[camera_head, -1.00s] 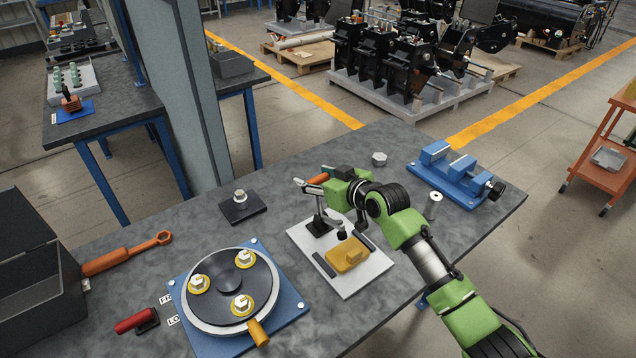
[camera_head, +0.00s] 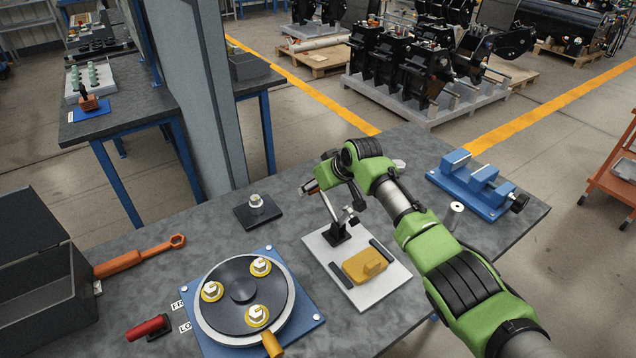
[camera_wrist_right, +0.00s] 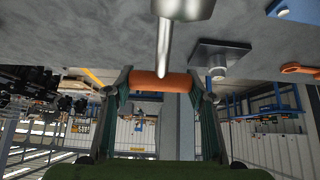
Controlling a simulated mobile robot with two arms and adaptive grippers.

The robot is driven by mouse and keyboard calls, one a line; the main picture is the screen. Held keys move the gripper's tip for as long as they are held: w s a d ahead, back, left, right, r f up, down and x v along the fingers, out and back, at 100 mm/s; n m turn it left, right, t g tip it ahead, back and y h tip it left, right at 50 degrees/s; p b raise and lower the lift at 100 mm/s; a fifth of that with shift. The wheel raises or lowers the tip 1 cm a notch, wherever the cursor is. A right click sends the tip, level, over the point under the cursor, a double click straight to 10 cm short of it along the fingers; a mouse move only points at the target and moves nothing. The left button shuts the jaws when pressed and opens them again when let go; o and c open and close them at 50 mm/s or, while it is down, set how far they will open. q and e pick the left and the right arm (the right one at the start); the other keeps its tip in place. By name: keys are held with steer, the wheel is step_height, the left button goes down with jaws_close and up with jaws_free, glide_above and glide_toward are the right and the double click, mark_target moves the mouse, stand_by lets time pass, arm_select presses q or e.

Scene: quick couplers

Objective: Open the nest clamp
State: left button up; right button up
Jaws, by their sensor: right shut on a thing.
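The nest clamp (camera_head: 338,234) stands on a white plate (camera_head: 380,299), with a steel lever rising from its black base. A yellow block (camera_head: 365,266) sits on the plate between two black rails. My right gripper (camera_head: 311,187) is at the lever's top, tilted back and left of the base. In the right wrist view, its fingers are closed across the clamp's orange handle (camera_wrist_right: 160,82), and the steel lever (camera_wrist_right: 168,40) runs up from it. The clamp's pressing arm (camera_head: 350,217) shows raised above the block, partly crowded by my arm. My left gripper is out of view.
A round fixture (camera_head: 243,294) on a blue plate stands front left, beside a red-handled lever (camera_head: 149,328). A dark block with a nut (camera_head: 257,210) lies left of the clamp. A blue vise (camera_head: 476,187) is at the right, an orange wrench (camera_head: 130,262) at the left.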

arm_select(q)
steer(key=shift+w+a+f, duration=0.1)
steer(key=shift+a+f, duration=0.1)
arm_select(e)
steer(key=shift+w+a+f+g, duration=0.2)
steer(key=shift+a+g, duration=0.05)
steer(key=shift+g, duration=0.05)
steer(key=o, duration=1.6)
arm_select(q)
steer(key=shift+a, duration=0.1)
arm_select(e)
steer(key=shift+w+f, duration=0.15)
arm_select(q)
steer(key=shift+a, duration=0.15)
